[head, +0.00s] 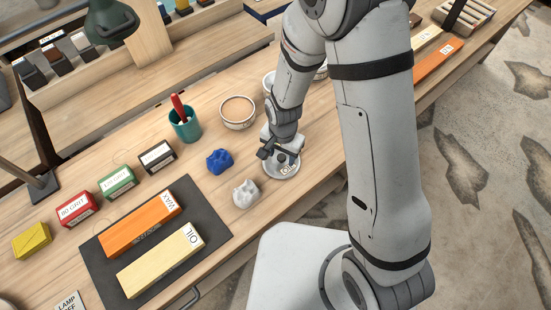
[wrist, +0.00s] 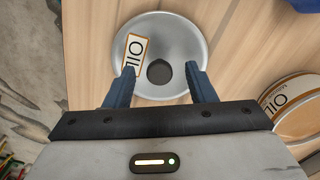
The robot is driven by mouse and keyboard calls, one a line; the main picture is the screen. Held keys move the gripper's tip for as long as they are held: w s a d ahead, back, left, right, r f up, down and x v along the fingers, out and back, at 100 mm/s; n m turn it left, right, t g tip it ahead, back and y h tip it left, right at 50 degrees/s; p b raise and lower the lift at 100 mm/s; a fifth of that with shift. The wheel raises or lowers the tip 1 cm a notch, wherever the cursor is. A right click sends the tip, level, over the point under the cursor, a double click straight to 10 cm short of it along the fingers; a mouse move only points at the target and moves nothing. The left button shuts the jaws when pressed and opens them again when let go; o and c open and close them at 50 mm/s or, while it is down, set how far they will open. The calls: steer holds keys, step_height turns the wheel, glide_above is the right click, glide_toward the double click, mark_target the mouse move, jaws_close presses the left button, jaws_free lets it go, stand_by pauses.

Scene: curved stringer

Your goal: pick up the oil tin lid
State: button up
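The oil tin lid (wrist: 158,102) is a round silver-grey disc with a dark knob (wrist: 159,72) at its centre and a label reading OIL. In the wrist view my gripper (wrist: 158,72) is open, with one blue finger on each side of the knob and gaps between fingers and knob. The fingers overlap the lid in the picture; I cannot tell whether they touch it. In the head view the lid (head: 282,168) lies on the bench top, partly hidden under my gripper (head: 278,155).
An open round tin (head: 238,112) stands behind the lid; a tin labelled OIL (wrist: 293,108) shows at right in the wrist view. Blue (head: 220,161) and white (head: 246,193) crumpled cloths lie to the left. A green cup (head: 185,124) and small boxes stand farther left.

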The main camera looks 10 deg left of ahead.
steer(key=c, duration=1)
steer(key=shift+c, duration=0.2)
